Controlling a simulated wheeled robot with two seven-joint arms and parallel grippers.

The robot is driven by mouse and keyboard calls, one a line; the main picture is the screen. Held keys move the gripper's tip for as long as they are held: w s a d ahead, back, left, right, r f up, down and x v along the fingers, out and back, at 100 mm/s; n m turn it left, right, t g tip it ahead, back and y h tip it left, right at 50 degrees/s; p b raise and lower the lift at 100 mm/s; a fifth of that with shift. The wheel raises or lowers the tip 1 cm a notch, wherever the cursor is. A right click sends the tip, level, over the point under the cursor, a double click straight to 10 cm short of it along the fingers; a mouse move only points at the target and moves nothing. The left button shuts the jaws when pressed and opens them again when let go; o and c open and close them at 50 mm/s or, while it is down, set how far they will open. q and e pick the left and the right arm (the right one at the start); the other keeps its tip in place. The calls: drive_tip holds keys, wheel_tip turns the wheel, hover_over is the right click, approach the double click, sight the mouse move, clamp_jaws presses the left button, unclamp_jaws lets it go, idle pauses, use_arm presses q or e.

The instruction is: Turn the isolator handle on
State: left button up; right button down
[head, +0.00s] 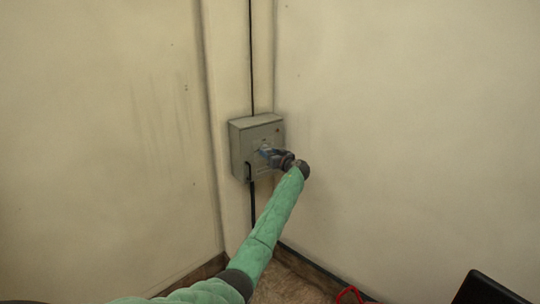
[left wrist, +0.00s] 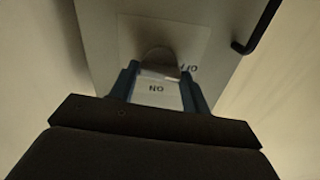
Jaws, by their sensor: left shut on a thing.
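A grey isolator box (head: 242,132) is mounted on the wall in the corner. My left gripper (head: 266,153) reaches its front face from the lower right. In the left wrist view, the blue fingers of my left gripper (left wrist: 158,80) are shut on the isolator handle (left wrist: 158,56), a grey piece with a rounded end at the middle of a pale label plate (left wrist: 130,32). An upside-down ON mark shows between the fingers, and a partly hidden, tilted OFF mark shows beside the right finger. The fingers hide much of the handle, so its exact angle is unclear. My right gripper is not in view.
A black bent rod or cable (head: 247,172) runs at the lower left of the box; a bent black piece (left wrist: 246,45) also shows in the left wrist view. A black cable (head: 251,60) rises above the box. The walls around are bare. A red object (head: 348,294) lies at the bottom.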

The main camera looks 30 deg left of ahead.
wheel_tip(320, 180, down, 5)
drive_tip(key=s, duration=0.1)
use_arm(q)
drive_tip(key=m+b, duration=0.1)
drive_tip(key=m, duration=0.7)
drive_tip(key=shift+r+m+p, duration=0.1)
drive_tip(key=shift+m+p, duration=0.25)
drive_tip(key=shift+m, duration=0.05)
drive_tip(key=m+p, duration=0.3)
drive_tip(key=m, duration=0.4)
drive_tip(key=shift+m+p, duration=0.4)
drive_tip(key=shift+m, duration=0.3)
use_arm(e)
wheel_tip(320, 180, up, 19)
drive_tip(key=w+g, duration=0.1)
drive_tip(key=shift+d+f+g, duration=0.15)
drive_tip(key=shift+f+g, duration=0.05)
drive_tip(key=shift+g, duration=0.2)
use_arm(q)
drive_tip(key=shift+d, duration=0.1)
drive_tip(key=o, duration=1)
drive_tip(key=shift+w, duration=0.1)
drive_tip(key=shift+d+f, duration=0.1)
drive_tip(key=shift+f, duration=0.1)
